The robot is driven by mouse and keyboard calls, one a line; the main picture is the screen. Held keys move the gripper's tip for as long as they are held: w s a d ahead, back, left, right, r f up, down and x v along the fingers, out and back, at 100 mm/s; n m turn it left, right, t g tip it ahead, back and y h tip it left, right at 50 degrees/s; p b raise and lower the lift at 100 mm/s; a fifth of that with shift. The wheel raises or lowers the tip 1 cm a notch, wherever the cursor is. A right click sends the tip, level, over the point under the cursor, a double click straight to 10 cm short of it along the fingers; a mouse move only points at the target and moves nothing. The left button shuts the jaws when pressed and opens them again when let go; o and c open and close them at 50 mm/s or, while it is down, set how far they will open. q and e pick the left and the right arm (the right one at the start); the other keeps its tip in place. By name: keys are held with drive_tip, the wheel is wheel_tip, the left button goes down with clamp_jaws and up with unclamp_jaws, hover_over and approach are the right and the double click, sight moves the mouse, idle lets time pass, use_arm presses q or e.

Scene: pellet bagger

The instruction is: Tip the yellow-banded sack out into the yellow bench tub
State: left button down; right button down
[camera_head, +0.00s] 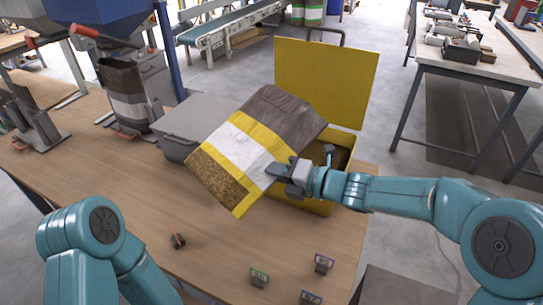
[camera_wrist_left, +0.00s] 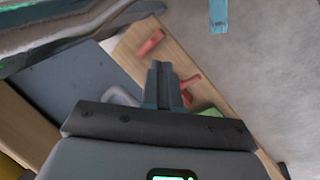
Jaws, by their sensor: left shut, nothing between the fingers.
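The yellow-banded sack (camera_head: 245,142) is brown and white with yellow bands and is held tilted above the bench. Its dark brown end points to the upper right, over the yellow bench tub (camera_head: 310,207). Its lower-left end shows a brown grainy patch. The tub's yellow lid (camera_head: 325,80) stands open behind. The sack hides much of the tub; something dark brown shows inside at the right. My right gripper (camera_head: 284,173) is shut on the sack's near right edge. My left gripper (camera_wrist_left: 165,82) is shut and empty in the left wrist view, and is out of the head view.
A grey lidded box (camera_head: 188,130) stands left of the tub. Another sack (camera_head: 126,92) stands under the blue machine at the back left. Small label stands (camera_head: 259,277) and a small dark object (camera_head: 178,240) are at the front. The bench's middle left (camera_head: 90,165) is clear.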

sight(281, 155)
drive_tip(key=m+y+p, duration=0.1)
drive_tip(key=m+p, duration=0.1)
drive_tip(key=w+d+r+m+p, duration=0.1)
drive_tip(key=m+p, duration=0.1)
drive_tip(key=p, duration=0.1)
drive_tip(key=w+d+m+y+p, duration=0.1)
drive_tip(key=m+p, duration=0.1)
drive_tip(key=p, duration=0.1)
drive_tip(key=shift+d+r+m+t+y, duration=0.15)
drive_tip(key=shift+r+m+t+y, duration=0.15)
drive_tip(key=shift+r+t, duration=0.1)
drive_tip(key=shift+w+d+p, duration=0.1)
drive_tip(key=shift+w+p, duration=0.15)
drive_tip(key=shift+p, duration=0.05)
drive_tip(key=shift+w+d+m, duration=0.15)
drive_tip(key=shift+w+m, duration=0.15)
drive_tip(key=shift+m, duration=0.2)
drive_tip(key=shift+s+r, duration=0.15)
drive_tip(key=shift+s, duration=0.1)
drive_tip(key=shift+w, duration=0.1)
drive_tip(key=shift+w, duration=0.1)
